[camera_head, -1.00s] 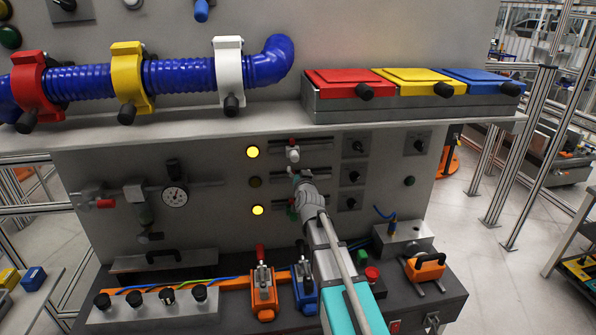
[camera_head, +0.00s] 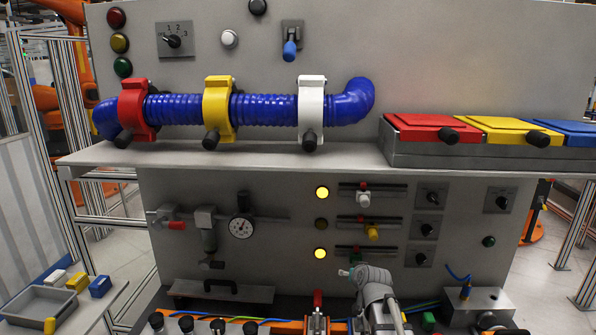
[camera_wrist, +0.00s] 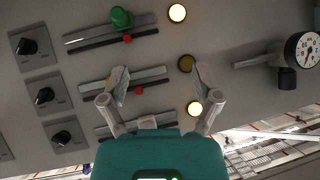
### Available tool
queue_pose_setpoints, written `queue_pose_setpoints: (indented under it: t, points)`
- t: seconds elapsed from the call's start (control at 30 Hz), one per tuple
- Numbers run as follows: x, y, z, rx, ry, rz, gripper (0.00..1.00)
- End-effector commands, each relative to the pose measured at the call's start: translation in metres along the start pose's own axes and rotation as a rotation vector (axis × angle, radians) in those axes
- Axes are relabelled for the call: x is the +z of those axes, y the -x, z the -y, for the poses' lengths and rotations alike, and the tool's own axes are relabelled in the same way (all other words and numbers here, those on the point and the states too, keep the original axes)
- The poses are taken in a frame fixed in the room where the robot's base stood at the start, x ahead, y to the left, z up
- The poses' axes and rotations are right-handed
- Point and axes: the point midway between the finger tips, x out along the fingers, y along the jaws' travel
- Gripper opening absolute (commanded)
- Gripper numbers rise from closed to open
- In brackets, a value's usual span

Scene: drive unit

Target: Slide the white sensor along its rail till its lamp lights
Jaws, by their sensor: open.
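The white sensor (camera_head: 363,198) sits on the top rail (camera_head: 385,194), below a red marker (camera_head: 363,186) and about level with it sideways. The lamp (camera_head: 322,193) left of that rail glows yellow; in the wrist view, turned the other way up, it glows low down (camera_wrist: 195,108). My gripper (camera_head: 346,272) is below the rails in the head view, apart from the white sensor. In the wrist view my gripper (camera_wrist: 156,76) has its fingers wide apart with nothing between them.
A yellow sensor (camera_head: 372,232) is on the middle rail, whose lamp (camera_head: 321,224) is dark. A green sensor (camera_wrist: 121,18) is on another rail, beside a lit lamp (camera_wrist: 177,12). Knobs (camera_head: 432,198) stand to the right and a gauge (camera_head: 241,229) to the left. A shelf (camera_head: 250,158) overhangs above.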

Motion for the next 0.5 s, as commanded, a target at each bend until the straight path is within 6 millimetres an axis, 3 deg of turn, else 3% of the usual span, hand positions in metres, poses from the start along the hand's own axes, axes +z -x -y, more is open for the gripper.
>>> queue_pose_setpoints:
  t: [0.03, 0.1, 0.27, 0.5]
  points:
    - [0.025, 0.003, 0.001, 0.001, 0.008, 0.06, 0.81]
    - [0.051, 0.008, 0.001, 0.006, 0.019, 0.148, 0.81]
    - [0.111, 0.025, 0.0, 0.028, 0.039, 0.352, 0.81]
    - [0.194, 0.063, -0.007, 0.088, 0.058, 0.652, 0.81]
